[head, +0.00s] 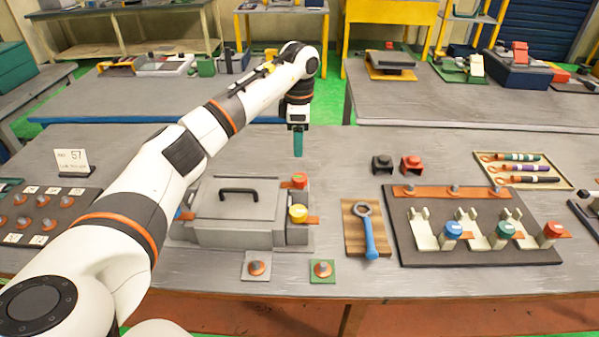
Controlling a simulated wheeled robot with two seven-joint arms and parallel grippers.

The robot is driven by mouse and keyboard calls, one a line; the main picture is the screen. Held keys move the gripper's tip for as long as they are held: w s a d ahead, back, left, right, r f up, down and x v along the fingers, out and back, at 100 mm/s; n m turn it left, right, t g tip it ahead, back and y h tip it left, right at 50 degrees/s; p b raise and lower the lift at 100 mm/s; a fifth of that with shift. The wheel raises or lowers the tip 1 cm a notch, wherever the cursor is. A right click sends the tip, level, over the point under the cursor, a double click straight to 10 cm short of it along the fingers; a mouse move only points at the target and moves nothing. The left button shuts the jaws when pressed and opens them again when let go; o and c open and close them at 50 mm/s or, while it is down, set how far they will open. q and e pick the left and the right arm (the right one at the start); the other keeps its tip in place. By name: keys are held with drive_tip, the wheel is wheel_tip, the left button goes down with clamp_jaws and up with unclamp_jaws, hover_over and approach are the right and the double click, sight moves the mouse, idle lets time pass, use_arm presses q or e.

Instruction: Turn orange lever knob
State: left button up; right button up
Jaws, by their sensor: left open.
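A grey box (237,208) with a black handle stands left of centre on the table. Another orange-red knob (552,231) tops the rightmost lever on the dark board, right of blue (453,229) and green (505,229) knobs. I cannot tell which orange-red knob the task names. My left gripper (298,152) is open, pointing down above the table behind the box, apart from the knobs. Its teal fingers show edge-on. My right gripper is out of view.
A blue-handled ring tool (369,237) lies on a wooden block. Black (382,164) and red (412,165) small parts stand behind it. The dark board (450,259) fills the right; a knob panel (75,233) lies left. Bare table lies behind the box.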

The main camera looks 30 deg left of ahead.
sight(300, 177)
use_arm(q)
wheel_tip(300, 177, down, 10)
drive_tip(key=p, duration=0.3)
drive_tip(key=shift+d+f, duration=0.1)
drive_tip(key=shift+f, duration=0.55)
drive_tip(key=c, duration=1)
drive_tip(key=shift+o, duration=0.2)
